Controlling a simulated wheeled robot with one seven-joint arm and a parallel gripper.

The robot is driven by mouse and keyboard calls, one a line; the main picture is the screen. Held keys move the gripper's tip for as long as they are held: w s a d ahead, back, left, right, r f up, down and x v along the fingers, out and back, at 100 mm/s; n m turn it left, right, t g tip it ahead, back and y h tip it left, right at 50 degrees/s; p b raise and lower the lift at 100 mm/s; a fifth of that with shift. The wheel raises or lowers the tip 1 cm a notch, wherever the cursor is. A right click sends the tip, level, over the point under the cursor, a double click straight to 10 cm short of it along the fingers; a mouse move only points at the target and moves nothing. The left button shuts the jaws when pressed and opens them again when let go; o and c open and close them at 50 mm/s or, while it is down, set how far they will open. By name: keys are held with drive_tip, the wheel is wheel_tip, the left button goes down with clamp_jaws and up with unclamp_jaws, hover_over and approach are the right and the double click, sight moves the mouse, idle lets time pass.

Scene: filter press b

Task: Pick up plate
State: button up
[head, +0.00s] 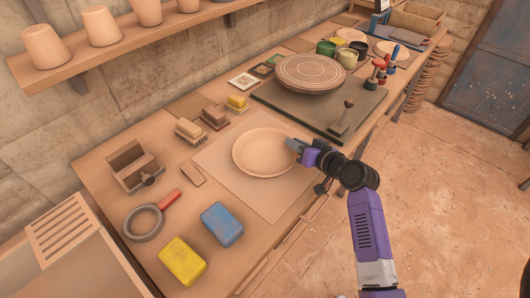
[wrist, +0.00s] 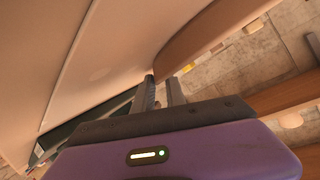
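The plate (head: 264,152) is round, shallow and pale clay-coloured. In the head view it looks level over the beige mat (head: 226,170); I cannot tell whether it rests fully on it. My gripper (head: 292,145) is at the plate's right rim, reaching in from the right. In the wrist view the two fingers (wrist: 163,90) stand close together, with the plate's rim (wrist: 205,38) running down between their tips. They look shut on the rim, though the exact contact is small and partly hidden.
Left of the mat lie a blue sponge (head: 222,224), a yellow sponge (head: 182,261) and a red-handled ring tool (head: 145,222). Brushes (head: 214,118) stand behind. A wheel disc (head: 311,73) on a dark board (head: 320,107) is beyond. A shelf (head: 120,45) overhangs the back.

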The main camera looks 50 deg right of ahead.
clamp_jaws()
idle(1.4)
